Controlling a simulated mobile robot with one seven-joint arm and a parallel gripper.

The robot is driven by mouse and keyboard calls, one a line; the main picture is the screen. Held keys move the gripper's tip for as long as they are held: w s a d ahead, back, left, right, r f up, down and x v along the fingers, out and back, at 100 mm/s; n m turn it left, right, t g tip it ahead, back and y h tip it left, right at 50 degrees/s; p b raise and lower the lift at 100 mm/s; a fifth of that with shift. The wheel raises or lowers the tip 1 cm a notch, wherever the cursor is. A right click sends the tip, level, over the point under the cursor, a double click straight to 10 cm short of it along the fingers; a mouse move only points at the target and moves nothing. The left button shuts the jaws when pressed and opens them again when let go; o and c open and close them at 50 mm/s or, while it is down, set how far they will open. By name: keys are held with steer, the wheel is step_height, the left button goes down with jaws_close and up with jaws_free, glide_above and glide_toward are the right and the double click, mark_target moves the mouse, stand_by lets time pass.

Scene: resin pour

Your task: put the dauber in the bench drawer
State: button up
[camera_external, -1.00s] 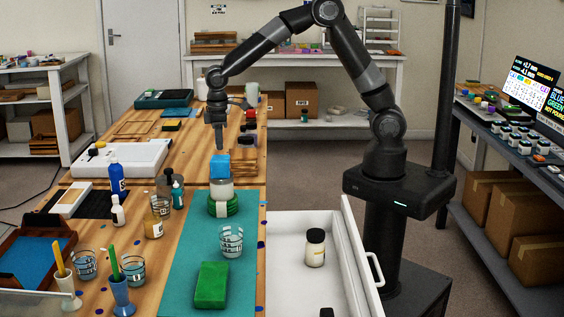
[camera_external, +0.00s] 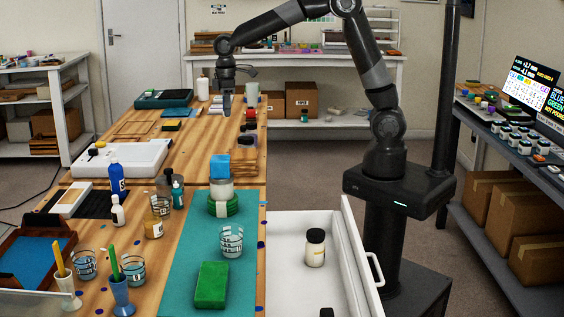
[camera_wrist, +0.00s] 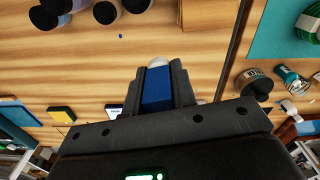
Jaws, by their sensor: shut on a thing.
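My gripper (camera_external: 227,110) is above the far half of the wooden bench (camera_external: 205,150). In the wrist view my gripper (camera_wrist: 156,82) is shut on a blue thing with a pale rounded end, which looks like the dauber (camera_wrist: 157,92). The dauber cannot be made out in the external view. The bench drawer (camera_external: 285,285) is white and stands open at the bench's near right side. It holds a jar with a dark lid (camera_external: 315,248) and a dark thing (camera_external: 326,312) at the bottom edge. Free floor shows around the jar.
A stack with a blue block (camera_external: 219,166) on top, a glass (camera_external: 231,241) and a green block (camera_external: 211,285) stand on the teal mat (camera_external: 180,280). Bottles and cups crowd the bench's left. Dark items (camera_external: 248,140) line the far right edge.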

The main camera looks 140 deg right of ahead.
steer(key=w+a+n, duration=0.4)
steer(key=w+a, duration=0.4)
steer(key=a, duration=0.1)
steer(key=n, duration=1.2)
glide_above(321, 292)
step_height(321, 292, down, 28)
steer(key=shift+r, duration=0.25)
steer(key=shift+f, duration=1.9)
steer(key=shift+f, duration=0.15)
steer(key=o, duration=1)
steer(key=shift+c, duration=0.2)
